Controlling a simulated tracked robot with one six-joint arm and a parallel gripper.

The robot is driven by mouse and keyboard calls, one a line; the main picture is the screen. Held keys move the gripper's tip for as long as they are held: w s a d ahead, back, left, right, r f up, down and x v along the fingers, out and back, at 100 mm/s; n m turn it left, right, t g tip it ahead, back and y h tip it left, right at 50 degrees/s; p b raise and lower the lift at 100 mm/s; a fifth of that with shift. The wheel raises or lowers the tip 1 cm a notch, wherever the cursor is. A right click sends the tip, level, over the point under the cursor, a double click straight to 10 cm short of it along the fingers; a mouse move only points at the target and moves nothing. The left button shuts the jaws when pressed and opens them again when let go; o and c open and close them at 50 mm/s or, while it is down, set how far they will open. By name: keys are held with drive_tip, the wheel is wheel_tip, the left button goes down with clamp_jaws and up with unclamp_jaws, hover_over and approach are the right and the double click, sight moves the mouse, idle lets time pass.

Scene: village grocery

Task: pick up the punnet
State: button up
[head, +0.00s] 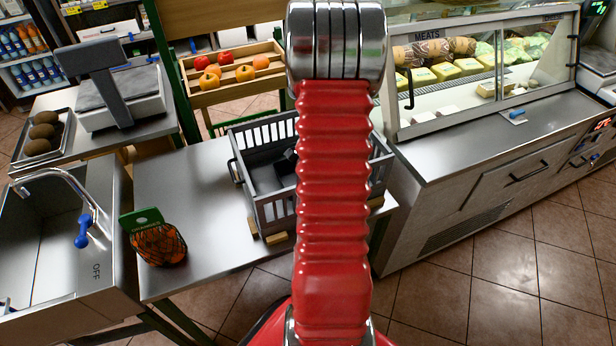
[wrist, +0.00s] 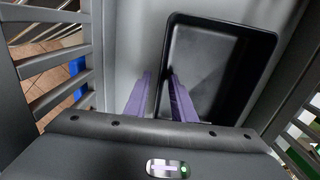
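The punnet (wrist: 215,75) is a black, empty, open-topped tray lying on the grey floor of a slatted crate (head: 275,215). In the wrist view, my gripper (wrist: 160,76) points down into the crate with its two purple fingers apart. The fingers appear on either side of the punnet's left wall, the right finger over the inside and the left one outside. I cannot tell whether they touch the wall. In the head view, my red arm hides much of the crate; a dark shape shows inside it, and I cannot tell whether that is the punnet or my gripper.
The crate's slatted sides stand close around my gripper. The crate sits on a steel table (head: 190,190) with a netted bag of oranges (head: 158,244) at its front left. A sink (head: 50,250) is at left, a glass-fronted meat counter (head: 480,130) at right.

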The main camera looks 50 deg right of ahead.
clamp_jaws()
idle(0.3)
wheel_tip(320, 180, up, 18)
idle(0.7)
idle(0.4)
